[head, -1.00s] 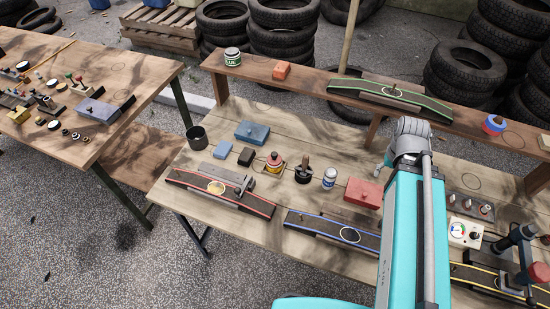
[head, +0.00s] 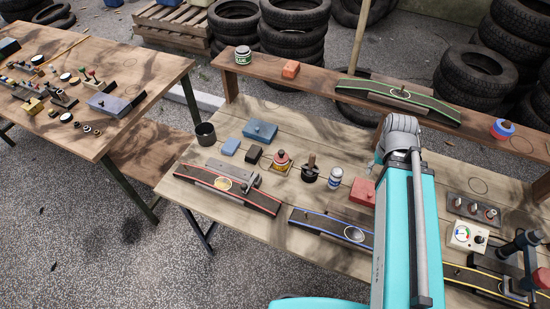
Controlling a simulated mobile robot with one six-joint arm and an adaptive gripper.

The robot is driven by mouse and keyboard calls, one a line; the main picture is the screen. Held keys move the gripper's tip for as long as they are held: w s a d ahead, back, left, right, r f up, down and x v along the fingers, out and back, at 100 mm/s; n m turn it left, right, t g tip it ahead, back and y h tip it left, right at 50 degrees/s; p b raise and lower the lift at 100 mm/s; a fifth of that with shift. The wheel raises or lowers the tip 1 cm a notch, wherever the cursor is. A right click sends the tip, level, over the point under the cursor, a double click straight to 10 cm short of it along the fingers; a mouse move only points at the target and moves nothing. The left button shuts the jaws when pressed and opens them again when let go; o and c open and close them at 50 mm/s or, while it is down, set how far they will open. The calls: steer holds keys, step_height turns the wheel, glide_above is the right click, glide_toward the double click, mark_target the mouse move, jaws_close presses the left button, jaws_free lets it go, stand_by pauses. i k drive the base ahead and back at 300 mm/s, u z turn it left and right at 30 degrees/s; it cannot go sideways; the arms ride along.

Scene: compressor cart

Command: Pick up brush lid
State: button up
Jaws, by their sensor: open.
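A short black piece with an upright brown handle (head: 311,167) stands on the wooden bench (head: 262,205) in the head view; it looks like the brush lid. Left of it is a red and yellow jar with a dark top (head: 281,161). Right of it is a small white and blue jar (head: 335,178). I cannot tell whether the brush lid sits on a container of its own. My turquoise arm rises at the right of these things. My gripper does not show.
A dark cup (head: 205,134), a blue box (head: 260,131) and a red block (head: 362,191) stand nearby. Red-edged (head: 240,194) and blue-edged (head: 330,227) ramps lie along the front. A raised shelf (head: 320,84) runs behind. Bare wood shows between the things.

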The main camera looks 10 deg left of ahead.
mark_target(281, 157)
steer(key=u, duration=0.55)
steer(key=k, duration=0.9)
steer(key=z, duration=0.75)
steer(key=i, duration=1)
steer(key=u, duration=0.05)
